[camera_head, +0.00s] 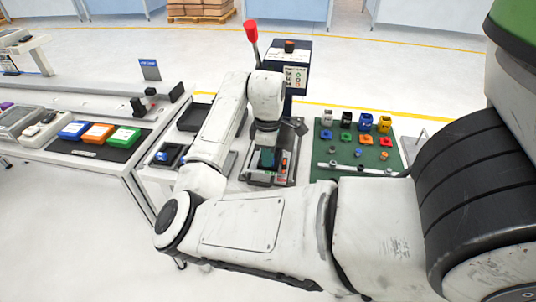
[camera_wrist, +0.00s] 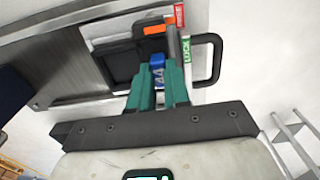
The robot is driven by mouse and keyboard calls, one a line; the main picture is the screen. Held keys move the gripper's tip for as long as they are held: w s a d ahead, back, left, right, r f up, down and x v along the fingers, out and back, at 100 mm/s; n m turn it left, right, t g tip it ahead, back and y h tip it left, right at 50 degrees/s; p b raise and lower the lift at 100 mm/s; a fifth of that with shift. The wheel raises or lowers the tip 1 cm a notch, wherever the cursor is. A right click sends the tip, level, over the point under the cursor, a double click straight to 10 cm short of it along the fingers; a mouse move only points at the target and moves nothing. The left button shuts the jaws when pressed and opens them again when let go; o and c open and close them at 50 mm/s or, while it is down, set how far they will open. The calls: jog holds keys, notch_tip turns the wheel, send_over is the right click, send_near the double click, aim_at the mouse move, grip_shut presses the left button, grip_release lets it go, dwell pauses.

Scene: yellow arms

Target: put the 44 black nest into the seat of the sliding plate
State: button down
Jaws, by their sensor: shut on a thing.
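My gripper (camera_wrist: 158,88) has green fingers and is shut on the 44 nest (camera_wrist: 158,72). I cannot tell whether the nest touches the seat. In the head view my gripper (camera_head: 267,160) points down over the fixture, and my arm hides part of it.
A lever with a LOCK label (camera_wrist: 187,52) and a red-labelled part (camera_wrist: 180,15) stand close to the fingers. A green mat (camera_head: 346,168) with several coloured parts lies right of the fixture. A black tray (camera_head: 170,158) with a blue item is at left. A red-knobbed lever (camera_head: 251,32) rises behind.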

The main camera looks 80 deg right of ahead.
jog(key=shift+f, duration=0.4)
jog(key=c, duration=1)
grip_release()
notch_tip(320, 180, up, 11)
jog(key=shift+f+p, duration=0.15)
jog(key=shift+p, duration=0.4)
